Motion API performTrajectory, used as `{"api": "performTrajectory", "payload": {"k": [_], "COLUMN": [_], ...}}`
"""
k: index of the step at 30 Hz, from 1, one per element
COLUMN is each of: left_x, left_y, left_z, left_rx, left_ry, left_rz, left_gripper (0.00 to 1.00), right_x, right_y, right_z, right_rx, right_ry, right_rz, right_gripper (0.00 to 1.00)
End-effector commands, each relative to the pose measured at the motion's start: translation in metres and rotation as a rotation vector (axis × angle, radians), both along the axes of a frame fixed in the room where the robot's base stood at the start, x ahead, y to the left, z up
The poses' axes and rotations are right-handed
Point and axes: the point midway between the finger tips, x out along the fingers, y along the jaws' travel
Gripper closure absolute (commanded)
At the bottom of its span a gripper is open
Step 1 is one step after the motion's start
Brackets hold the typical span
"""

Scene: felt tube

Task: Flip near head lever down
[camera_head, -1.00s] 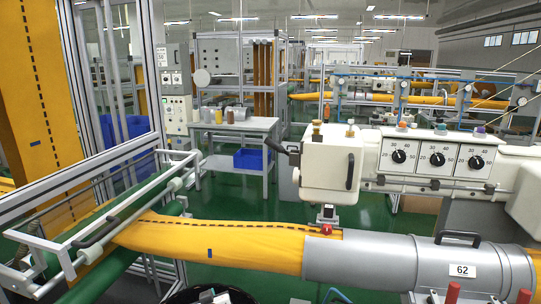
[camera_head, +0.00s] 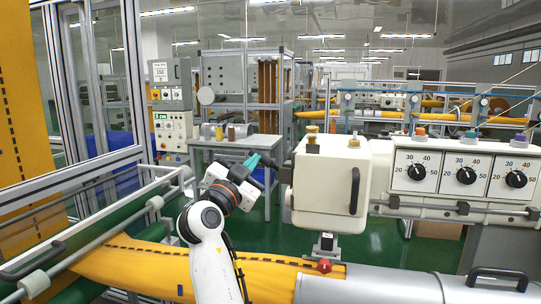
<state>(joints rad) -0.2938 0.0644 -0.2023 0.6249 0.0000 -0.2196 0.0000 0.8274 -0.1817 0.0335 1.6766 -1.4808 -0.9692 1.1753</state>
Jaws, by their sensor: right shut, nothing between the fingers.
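The near white sewing head (camera_head: 328,185) hangs over the yellow felt tube (camera_head: 150,262). Its dark lever (camera_head: 272,163) sticks out from the left side of the head, toward the left. My right gripper (camera_head: 254,160) is shut and empty, with its teal fingertips at the lever's outer end. I cannot tell whether they touch it. The gripper and the white wrist behind it come up from below, in front of the felt. My left gripper is out of view.
A black handle (camera_head: 354,190) is on the head's front. To the right is a panel with several black dials (camera_head: 466,174). A grey cylinder (camera_head: 390,288) holds the tube's right end. A white-railed frame (camera_head: 100,228) stands at left. A grey table (camera_head: 232,143) is behind.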

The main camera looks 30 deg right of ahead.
Motion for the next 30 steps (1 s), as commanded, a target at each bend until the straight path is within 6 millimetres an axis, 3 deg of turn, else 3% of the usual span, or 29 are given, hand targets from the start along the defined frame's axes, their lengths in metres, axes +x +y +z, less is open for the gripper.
{"api": "performTrajectory", "payload": {"k": [9,14,28,29,30], "left_x": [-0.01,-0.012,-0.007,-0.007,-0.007], "left_y": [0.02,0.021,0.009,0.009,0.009], "left_z": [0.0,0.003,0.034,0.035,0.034], "left_rx": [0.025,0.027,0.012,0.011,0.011], "left_ry": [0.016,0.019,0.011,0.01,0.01], "left_rz": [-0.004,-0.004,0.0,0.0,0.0], "left_gripper": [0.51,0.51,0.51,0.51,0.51], "right_x": [0.0,0.003,0.048,0.05,0.054], "right_y": [0.0,-0.006,-0.082,-0.087,-0.08], "right_z": [0.001,0.004,0.032,0.033,0.02], "right_rx": [0.001,-0.001,-0.002,-0.001,0.001], "right_ry": [-0.002,0.0,0.001,0.001,0.007], "right_rz": [-0.001,-0.001,-0.003,-0.003,0.001], "right_gripper": [1.0,1.0,1.0,1.0,1.0]}}
